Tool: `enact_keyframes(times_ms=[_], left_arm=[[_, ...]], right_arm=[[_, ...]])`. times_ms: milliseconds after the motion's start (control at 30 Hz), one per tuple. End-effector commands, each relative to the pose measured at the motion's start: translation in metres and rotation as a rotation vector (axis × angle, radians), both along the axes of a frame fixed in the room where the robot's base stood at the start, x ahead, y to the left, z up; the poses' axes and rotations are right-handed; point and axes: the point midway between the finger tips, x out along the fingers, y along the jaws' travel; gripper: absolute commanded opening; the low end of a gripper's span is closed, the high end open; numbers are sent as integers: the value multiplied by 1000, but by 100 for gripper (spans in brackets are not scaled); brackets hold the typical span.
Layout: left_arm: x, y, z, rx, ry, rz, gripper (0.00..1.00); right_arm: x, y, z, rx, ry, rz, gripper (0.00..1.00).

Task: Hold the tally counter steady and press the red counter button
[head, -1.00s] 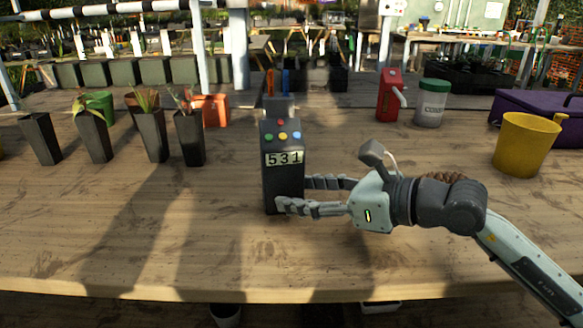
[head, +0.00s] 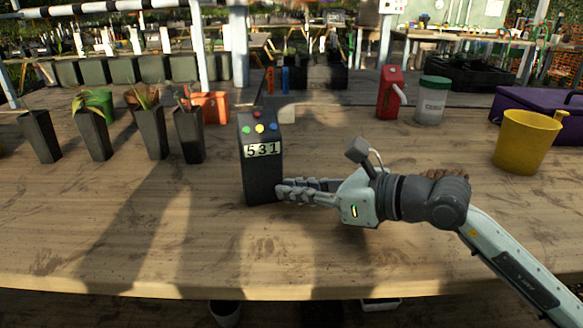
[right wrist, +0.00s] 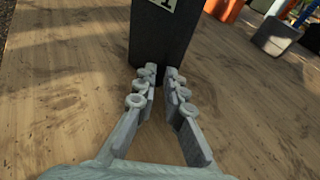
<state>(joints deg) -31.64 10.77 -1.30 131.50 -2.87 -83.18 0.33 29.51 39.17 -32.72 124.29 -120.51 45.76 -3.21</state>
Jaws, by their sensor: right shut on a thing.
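The tally counter (head: 263,178) is a dark upright box on the wooden bench, reading 531. Its sloped top carries a red button (head: 257,114) at the back, with green (head: 246,129), yellow (head: 260,128) and blue (head: 273,127) buttons in front. My right gripper (head: 282,190) reaches in from the right, low at the counter's right side. Its fingers are drawn close together and shut on the counter's edge. The right wrist view shows the fingertips (right wrist: 161,72) against the counter's lower part (right wrist: 160,40); the exact contact is hard to see. My left gripper is not in view.
Several dark plant pots (head: 150,133) stand to the left, with an orange pot (head: 210,107) behind. A small pale block (head: 287,114) is behind the counter. A red can (head: 389,92), a white jar (head: 432,100) and a yellow pot (head: 525,142) stand right. The front bench is clear.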

Motion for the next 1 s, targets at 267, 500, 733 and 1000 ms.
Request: enact_keyframes(times_ms=[267, 500, 733, 1000], left_arm=[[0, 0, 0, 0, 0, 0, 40], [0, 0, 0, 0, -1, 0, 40], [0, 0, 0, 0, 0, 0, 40], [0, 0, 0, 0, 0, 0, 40]], right_arm=[[0, 0, 0, 0, 0, 0, 5], [0, 0, 0, 0, 0, 0, 35], [0, 0, 0, 0, 0, 0, 63], [0, 0, 0, 0, 0, 0, 69]])
